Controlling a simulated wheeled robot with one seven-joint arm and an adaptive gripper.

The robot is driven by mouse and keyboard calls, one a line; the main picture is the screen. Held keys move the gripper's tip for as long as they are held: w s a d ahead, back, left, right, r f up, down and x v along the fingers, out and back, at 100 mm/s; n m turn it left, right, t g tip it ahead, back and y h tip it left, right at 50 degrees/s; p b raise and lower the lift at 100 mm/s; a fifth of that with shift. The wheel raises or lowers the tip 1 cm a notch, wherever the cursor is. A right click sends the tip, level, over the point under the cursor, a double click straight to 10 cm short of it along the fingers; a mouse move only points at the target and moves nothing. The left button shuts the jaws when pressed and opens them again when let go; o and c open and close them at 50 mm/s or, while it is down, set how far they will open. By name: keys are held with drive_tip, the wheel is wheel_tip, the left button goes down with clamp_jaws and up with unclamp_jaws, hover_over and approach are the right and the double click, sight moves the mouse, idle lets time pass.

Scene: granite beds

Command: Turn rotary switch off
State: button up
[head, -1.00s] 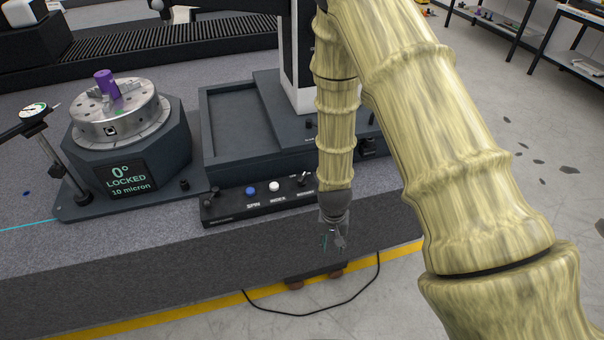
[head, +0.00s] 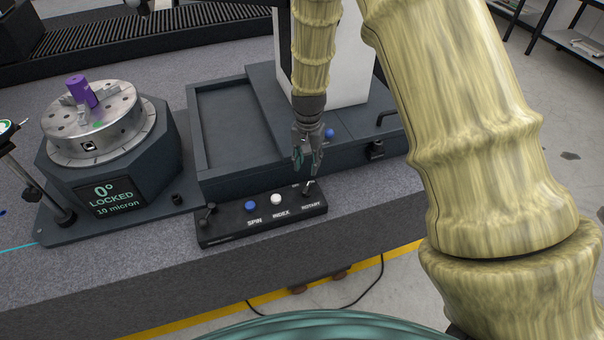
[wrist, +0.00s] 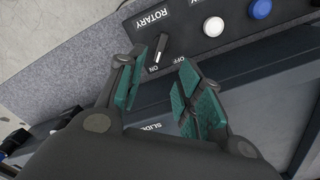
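The rotary switch (head: 310,188) is a small lever knob at the right end of a dark control box (head: 262,223), above the label ROTARY. In the wrist view the switch (wrist: 161,46) has a light-edged lever, and the marks ON and OFF sit beside it. The lever seems to lean toward ON. My gripper (head: 307,167) is just above and behind the switch in the head view. In the wrist view my gripper (wrist: 163,60) is open, with green pads either side of the switch's end. I cannot tell whether a pad touches it.
A blue button (head: 250,206) and a white button (head: 276,199) lie left of the switch. A black knob (head: 209,210) stands at the box's left end. A dark tray housing (head: 225,175) rises behind the box. The granite front edge is close in front.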

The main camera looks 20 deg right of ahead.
sight(307, 186)
drive_tip(key=shift+f+p, duration=1.5)
drive_tip(key=shift+f, duration=3.75)
clamp_jaws()
